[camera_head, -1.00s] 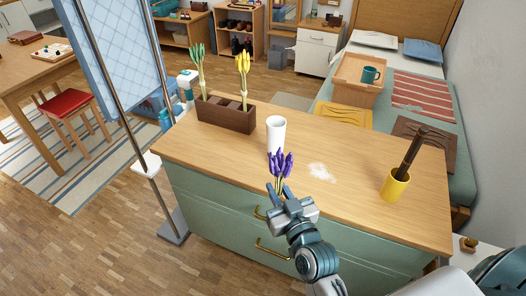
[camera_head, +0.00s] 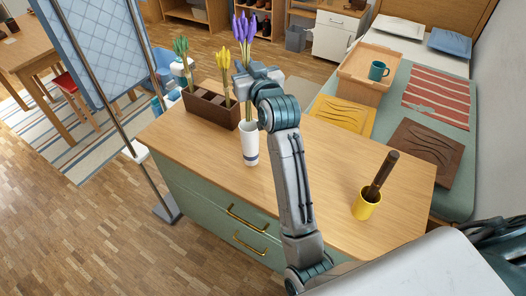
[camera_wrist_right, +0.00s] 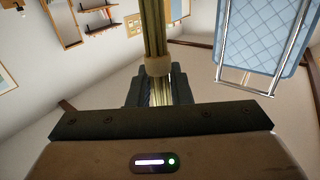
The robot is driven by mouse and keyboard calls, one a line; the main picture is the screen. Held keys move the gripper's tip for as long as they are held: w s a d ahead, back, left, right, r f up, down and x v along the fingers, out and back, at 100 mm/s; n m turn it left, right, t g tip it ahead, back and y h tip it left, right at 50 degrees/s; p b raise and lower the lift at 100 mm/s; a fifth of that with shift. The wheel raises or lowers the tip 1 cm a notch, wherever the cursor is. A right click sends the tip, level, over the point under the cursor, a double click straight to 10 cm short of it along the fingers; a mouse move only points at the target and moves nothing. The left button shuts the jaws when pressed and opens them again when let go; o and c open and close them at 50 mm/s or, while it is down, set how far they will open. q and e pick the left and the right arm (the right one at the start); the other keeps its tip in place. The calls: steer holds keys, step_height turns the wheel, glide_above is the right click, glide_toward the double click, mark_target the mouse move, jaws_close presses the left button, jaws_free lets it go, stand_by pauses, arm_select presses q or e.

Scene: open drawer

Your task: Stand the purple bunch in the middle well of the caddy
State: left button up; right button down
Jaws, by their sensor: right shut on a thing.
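My right gripper (camera_head: 252,78) is shut on the stems of the purple bunch (camera_head: 244,27) and holds it upright. The right wrist view shows the banded stems (camera_wrist_right: 157,40) between the fingers (camera_wrist_right: 158,90). The brown caddy (camera_head: 222,117) stands at the counter's far left, left of the gripper. The green bunch (camera_head: 181,48) stands in its left well and the yellow bunch (camera_head: 223,63) in its right well; the middle well looks empty. A white vase (camera_head: 250,150) stands below the gripper.
A yellow cup (camera_head: 367,206) with a dark-handled tool (camera_head: 383,172) stands on the counter's right. The wooden counter (camera_head: 195,150) is clear left of the vase. A screen (camera_head: 95,45) on metal poles stands beyond the left edge.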

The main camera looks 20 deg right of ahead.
steer(key=d+f, duration=0.1)
steer(key=p, duration=0.1)
glide_above(249, 121)
step_height(249, 121, down, 6)
steer(key=f, duration=0.4)
steer(key=f+p, duration=0.1)
steer(key=f, duration=0.1)
steer(key=shift+w+d+f, duration=0.3)
steer(key=shift+w+f, duration=0.05)
steer(key=shift+w, duration=0.05)
steer(key=f, duration=0.3)
steer(key=shift+a+f, duration=0.25)
steer(key=shift+f, duration=0.15)
steer(key=shift+d+f, duration=0.15)
steer(key=shift+f, duration=0.1)
